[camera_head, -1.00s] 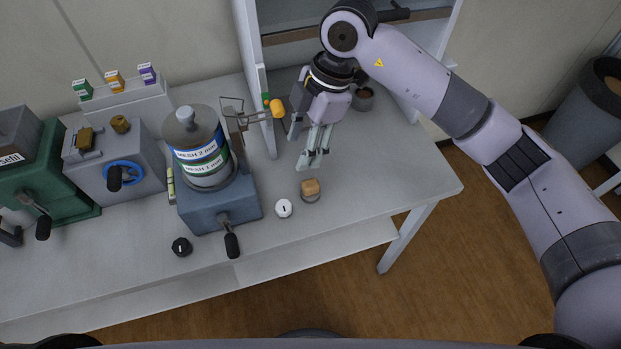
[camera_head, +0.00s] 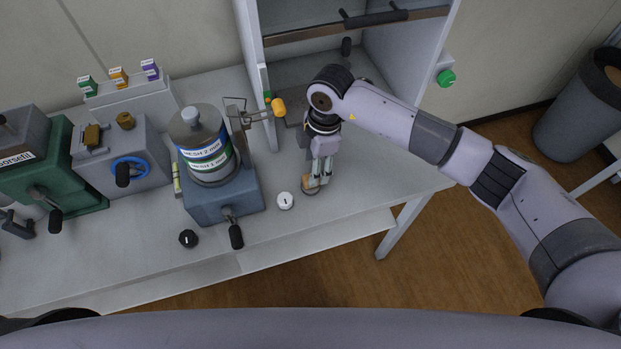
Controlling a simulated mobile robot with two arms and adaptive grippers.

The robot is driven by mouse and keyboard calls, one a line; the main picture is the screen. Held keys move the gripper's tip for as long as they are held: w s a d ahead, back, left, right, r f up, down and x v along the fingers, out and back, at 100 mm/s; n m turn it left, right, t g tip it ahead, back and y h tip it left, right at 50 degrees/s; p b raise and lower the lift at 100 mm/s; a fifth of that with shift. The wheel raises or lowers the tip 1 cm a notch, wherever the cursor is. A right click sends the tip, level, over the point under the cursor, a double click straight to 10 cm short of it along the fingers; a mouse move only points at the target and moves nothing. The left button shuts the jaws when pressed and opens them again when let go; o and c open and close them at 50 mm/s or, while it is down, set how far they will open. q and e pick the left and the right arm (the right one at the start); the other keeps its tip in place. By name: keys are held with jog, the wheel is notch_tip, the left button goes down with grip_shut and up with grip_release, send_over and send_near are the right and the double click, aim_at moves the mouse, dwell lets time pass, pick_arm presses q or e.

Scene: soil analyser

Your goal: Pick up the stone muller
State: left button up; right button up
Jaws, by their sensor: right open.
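A small piece with a tan, wood-like top and a darker base, which I take to be the stone muller (camera_head: 308,188), stands near the front edge of the table. My right gripper (camera_head: 318,184) is open and points down at it. Its fingers overlap the piece in the view and hide part of it. I cannot tell whether they touch it. My left gripper is not in view.
A white round knob or lid (camera_head: 285,201) lies just left of the muller. The blue-grey sieve machine (camera_head: 219,200) with its crank stands further left. A grey cabinet (camera_head: 397,55) rises behind my arm. The table's right end is clear.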

jog(key=f, duration=0.1)
jog(key=f+p, duration=0.1)
jog(key=f, duration=0.1)
jog(key=shift+s+a+f+p, duration=0.2)
jog(key=shift+s+a+p, duration=0.15)
jog(key=shift+s+p, duration=0.05)
jog(key=shift+f, duration=0.6)
jog(key=shift+c, duration=0.5)
grip_shut()
jog(key=shift+w, duration=0.1)
